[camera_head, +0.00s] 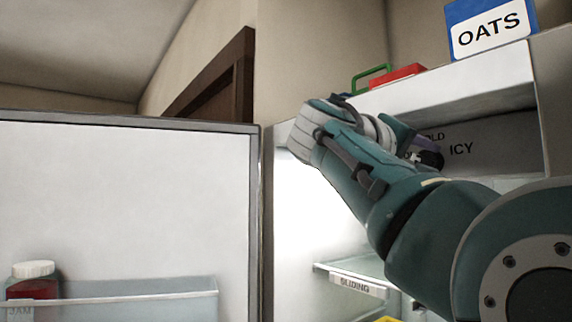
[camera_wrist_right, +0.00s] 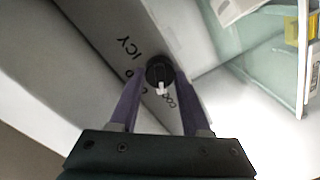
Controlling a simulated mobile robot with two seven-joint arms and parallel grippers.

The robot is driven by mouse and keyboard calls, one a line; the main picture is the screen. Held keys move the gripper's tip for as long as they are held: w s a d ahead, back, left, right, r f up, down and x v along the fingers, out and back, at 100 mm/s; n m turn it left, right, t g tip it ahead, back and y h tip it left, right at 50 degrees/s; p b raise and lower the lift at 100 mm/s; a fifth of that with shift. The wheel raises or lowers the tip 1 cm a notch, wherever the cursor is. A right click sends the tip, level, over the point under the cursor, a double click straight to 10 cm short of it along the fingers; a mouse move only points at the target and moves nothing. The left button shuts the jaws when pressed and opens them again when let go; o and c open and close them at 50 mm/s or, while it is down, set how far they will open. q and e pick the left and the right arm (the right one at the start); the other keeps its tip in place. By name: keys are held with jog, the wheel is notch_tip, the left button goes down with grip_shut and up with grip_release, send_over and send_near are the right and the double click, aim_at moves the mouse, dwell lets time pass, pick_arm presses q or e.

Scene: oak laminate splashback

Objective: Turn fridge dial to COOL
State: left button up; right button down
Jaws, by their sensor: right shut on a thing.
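The fridge dial (camera_wrist_right: 156,68) is a round black knob with a white pointer, set on a grey panel (camera_wrist_right: 95,25) inside the open fridge. In the wrist view the pointer points down the picture, close to the partly visible letters "COO". "ICY" reads clearly up and left of the knob; another label between is mostly hidden by a finger. My right gripper (camera_wrist_right: 160,78) is shut on the knob, one purple finger on each side. In the head view my wrist and the gripper (camera_head: 424,152) cover part of the panel, where "OLD" and "ICY" show. My left gripper is out of view.
The open fridge door (camera_head: 130,190) fills the left, with a jam jar (camera_head: 34,284) in its rack. A glass shelf (camera_head: 355,268) labelled "SLIDING" lies below my arm. An oats box (camera_head: 490,30) and a red box with a green handle (camera_head: 398,76) stand on top.

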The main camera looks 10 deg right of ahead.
jog(key=shift+d+n, duration=0.1)
jog(key=shift+n, duration=0.5)
jog(key=shift+f, duration=0.1)
jog(key=shift+c, duration=1.8)
grip_release()
jog(key=b+v, duration=0.7)
jog(key=v, duration=0.3)
jog(key=shift+w, duration=0.1)
